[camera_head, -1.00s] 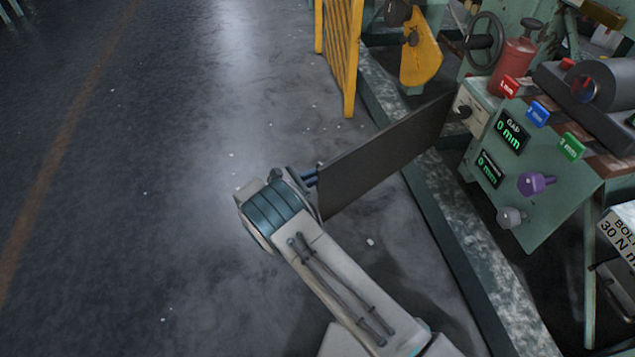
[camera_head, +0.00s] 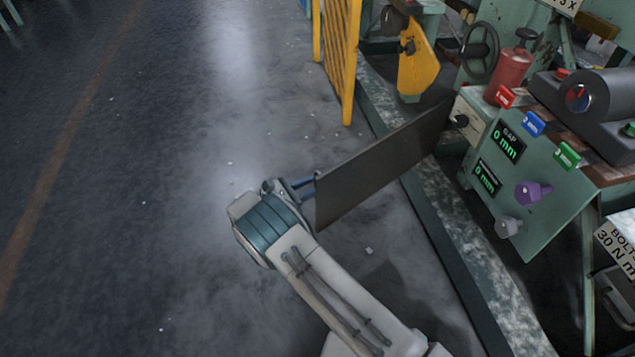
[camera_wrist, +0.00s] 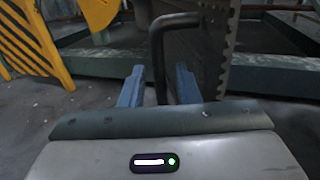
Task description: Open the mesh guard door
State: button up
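The mesh guard door appears to be the dark flat panel (camera_head: 385,165), which stands out from the green machine over the floor, like a swung leaf. No mesh detail can be made out. In the wrist view its face (camera_wrist: 198,50) has a toothed edge, and a dark bent bar handle (camera_wrist: 158,65) stands in front of it. My gripper (camera_head: 305,184) is at the panel's near end. Its two blue fingers (camera_wrist: 159,88) are apart, with the handle's upright bar between them, nearer the left finger. Contact cannot be told.
A yellow barred guard (camera_head: 340,55) and a yellow plate (camera_head: 416,65) stand beyond the panel. The control box with gap displays (camera_head: 508,143) and knobs is at the right. A low green rail (camera_head: 440,235) runs along the machine's foot. The floor at the left is clear.

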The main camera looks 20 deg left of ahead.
jog(key=p+v, duration=0.2)
jog(key=v, duration=0.9)
jog(key=shift+s, duration=0.2)
jog(key=shift+a, duration=0.15)
